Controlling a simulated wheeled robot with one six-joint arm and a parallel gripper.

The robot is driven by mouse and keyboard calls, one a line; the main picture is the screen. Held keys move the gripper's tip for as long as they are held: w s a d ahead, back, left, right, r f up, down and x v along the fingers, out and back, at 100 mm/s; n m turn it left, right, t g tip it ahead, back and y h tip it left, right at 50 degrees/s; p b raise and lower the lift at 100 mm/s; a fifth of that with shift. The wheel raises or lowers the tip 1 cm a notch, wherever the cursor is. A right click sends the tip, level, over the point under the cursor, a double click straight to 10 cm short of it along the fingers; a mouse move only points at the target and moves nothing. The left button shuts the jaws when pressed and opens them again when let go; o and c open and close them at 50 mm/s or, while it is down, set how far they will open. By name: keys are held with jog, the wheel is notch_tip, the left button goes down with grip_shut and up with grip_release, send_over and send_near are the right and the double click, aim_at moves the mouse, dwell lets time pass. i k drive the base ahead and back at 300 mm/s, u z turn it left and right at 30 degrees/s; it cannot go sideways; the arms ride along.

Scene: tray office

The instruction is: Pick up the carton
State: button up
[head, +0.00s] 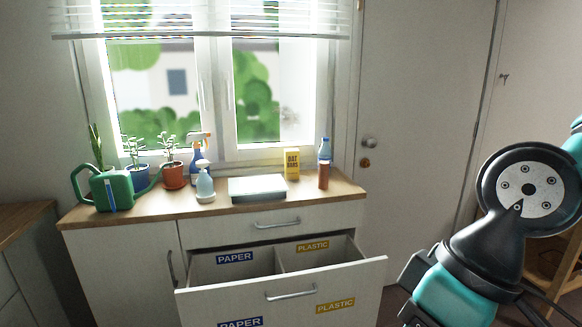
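The carton is a small upright yellow box with dark "OAT BARS" lettering (292,163). It stands towards the back right of the wooden countertop (335,187), below the window. My arm comes in from the right, in front of the door. Dark parts at its lower end, which seem to belong to my gripper (414,290), show near the bottom edge, well to the right of and below the carton. They are partly cut off, and their opening cannot be made out. Nothing touches the carton.
A grey box-like tray (257,188) lies left of the carton; a brown-red cylinder (323,175) and blue bottle (325,149) stand right. An open drawer (290,292) juts forward below.

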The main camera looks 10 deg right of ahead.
aim_at(291, 155)
jog(key=z, duration=0.1)
jog(key=i, duration=1.95)
jog(key=u, duration=0.35)
